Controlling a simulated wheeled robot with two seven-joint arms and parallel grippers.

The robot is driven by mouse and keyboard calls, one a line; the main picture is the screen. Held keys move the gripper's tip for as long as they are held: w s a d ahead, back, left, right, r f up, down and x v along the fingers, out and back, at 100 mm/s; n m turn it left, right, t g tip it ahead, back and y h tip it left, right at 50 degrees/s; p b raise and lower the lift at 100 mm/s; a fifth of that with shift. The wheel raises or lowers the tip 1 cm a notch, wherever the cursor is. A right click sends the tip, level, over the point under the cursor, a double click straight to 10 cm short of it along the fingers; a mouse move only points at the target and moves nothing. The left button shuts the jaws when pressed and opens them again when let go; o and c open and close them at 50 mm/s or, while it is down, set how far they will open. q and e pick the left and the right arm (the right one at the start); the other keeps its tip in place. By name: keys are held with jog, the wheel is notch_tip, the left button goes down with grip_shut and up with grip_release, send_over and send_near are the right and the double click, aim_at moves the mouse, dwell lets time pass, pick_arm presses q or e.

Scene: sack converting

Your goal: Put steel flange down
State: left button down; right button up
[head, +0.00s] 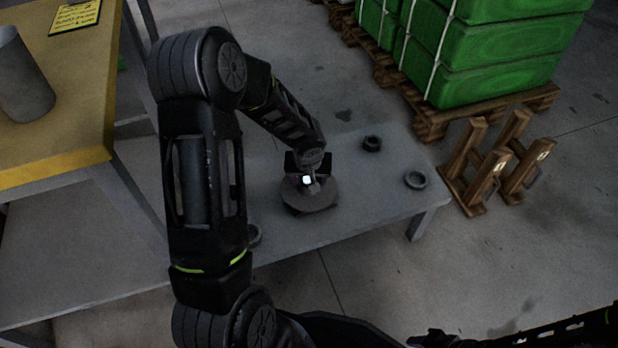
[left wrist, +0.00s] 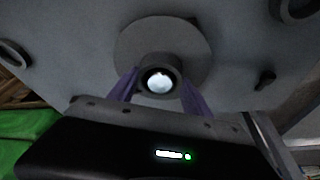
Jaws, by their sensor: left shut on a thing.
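The steel flange (head: 318,196) is a grey disc with a raised round hub, low over or on the low grey table (head: 375,200). My left gripper (head: 308,170) reaches down from above and is shut on the flange. In the left wrist view the flange's disc (left wrist: 135,45) faces the camera, with its hub (left wrist: 160,68) between the two purplish fingers of my left gripper (left wrist: 160,92). I cannot tell whether the disc touches the tabletop. My right arm shows only in part at the lower right of the head view, and its gripper cannot be made out.
A dark ring (head: 372,144) and a grey ring (head: 416,180) lie right of the flange. Another ring (head: 254,235) is partly behind my left arm. A yellow-topped table (head: 70,130) with a grey cylinder (head: 22,80) stands left. Wooden stands (head: 475,165) and a pallet of green sacks (head: 480,50) are right.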

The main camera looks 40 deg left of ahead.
pick_arm(q)
jog(key=shift+c, duration=2.3)
grip_release()
jog(key=shift+r, duration=0.1)
jog(key=shift+r+p, duration=0.2)
jog(key=shift+p, duration=0.2)
jog(key=p+v, duration=0.4)
jog(key=v, duration=0.8)
jog(key=shift+d+f, duration=0.1)
jog(key=shift+f, duration=0.1)
